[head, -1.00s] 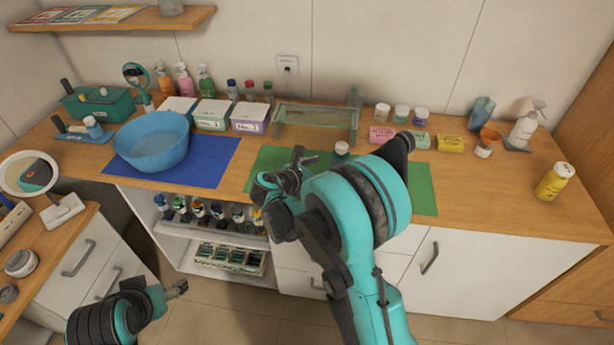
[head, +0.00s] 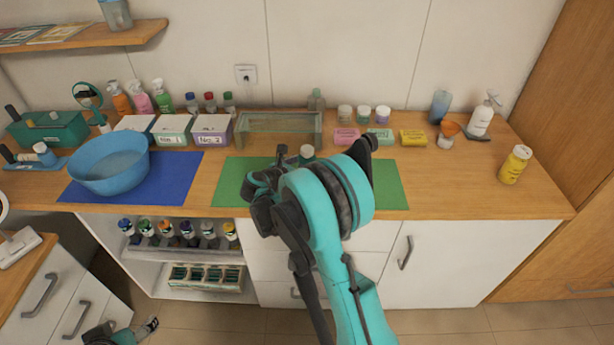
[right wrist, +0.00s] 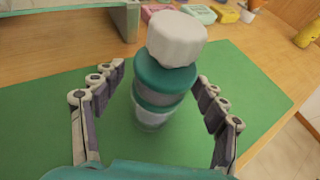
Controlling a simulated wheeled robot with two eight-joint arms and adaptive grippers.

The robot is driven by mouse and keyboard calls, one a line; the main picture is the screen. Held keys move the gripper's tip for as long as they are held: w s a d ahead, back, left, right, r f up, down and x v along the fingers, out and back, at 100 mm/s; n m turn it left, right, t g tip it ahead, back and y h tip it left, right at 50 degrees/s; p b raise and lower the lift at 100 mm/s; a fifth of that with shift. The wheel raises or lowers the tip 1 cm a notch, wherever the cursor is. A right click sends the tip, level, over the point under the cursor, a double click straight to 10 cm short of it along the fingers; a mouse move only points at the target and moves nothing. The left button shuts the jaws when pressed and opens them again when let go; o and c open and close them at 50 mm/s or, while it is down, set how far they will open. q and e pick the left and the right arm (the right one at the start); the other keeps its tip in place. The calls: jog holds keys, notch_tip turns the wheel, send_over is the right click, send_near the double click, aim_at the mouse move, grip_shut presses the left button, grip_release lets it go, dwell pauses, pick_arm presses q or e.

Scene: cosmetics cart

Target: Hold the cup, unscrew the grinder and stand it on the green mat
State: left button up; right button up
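The grinder (right wrist: 166,72), teal with a pale faceted knob on top, stands upright on a clear cup (right wrist: 152,117) in the right wrist view. The cup is on the green mat (right wrist: 258,82). In the head view only the grinder's upper part (head: 306,153) shows behind my right arm. My right gripper (right wrist: 160,88) is open, its fingers on either side of the cup and grinder with gaps; it also shows in the head view (head: 281,160). My left gripper (head: 151,325) is low at the bottom left, in front of the cabinets and away from the cup; its opening is unclear.
A glass stand (head: 279,122) is behind the mat. Soap boxes (head: 380,136) and jars (head: 363,114) stand behind it to the right. A blue mat (head: 180,190) with a blue bowl (head: 108,165) lies to the left. The counter right of the green mat is mostly clear.

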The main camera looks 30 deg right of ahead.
aim_at(307, 155)
jog(key=c, duration=1.2)
jog(key=shift+o, duration=0.2)
jog(key=shift+r+p, duration=0.3)
jog(key=shift+r, duration=0.25)
jog(key=r, duration=0.1)
jog(key=r+p, duration=0.1)
jog(key=s+r, duration=0.1)
jog(key=r, duration=0.1)
jog(key=shift+d+p, duration=0.3)
jog(key=shift+p, duration=0.1)
jog(key=s+d+r+p, duration=0.2)
jog(key=s+d+r, duration=0.2)
jog(key=s, duration=0.5)
jog(key=shift+s+d+r+p, duration=0.15)
jog(key=shift+d+r+p, duration=0.25)
jog(key=shift+r, duration=0.5)
